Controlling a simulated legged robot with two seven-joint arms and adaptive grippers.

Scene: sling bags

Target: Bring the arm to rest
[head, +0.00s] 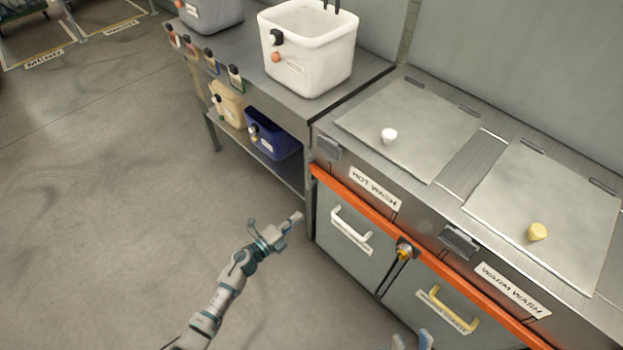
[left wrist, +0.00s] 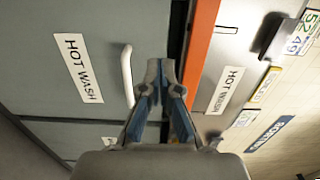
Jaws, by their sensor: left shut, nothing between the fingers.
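My left arm (head: 215,310) comes in from the lower left of the head view. Its gripper (head: 295,218) is shut and empty, over the floor in front of the lower shelf and left of the hot wash cabinet. In the left wrist view the fingers of the left gripper (left wrist: 160,68) are together, with the white hot wash handle (left wrist: 127,76) beyond and to their left. Two fingertips of my right gripper (head: 411,342) show at the bottom edge of the head view, apart, with nothing seen between them. The rest of it is out of frame.
A steel counter carries two lids, with white (head: 389,135) and yellow (head: 537,232) knobs. An orange rail (head: 365,208) runs along its front. Below are white (head: 352,230) and yellow (head: 449,310) handles. A white bin (head: 308,50) stands on the table. Open floor (head: 110,200) lies left.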

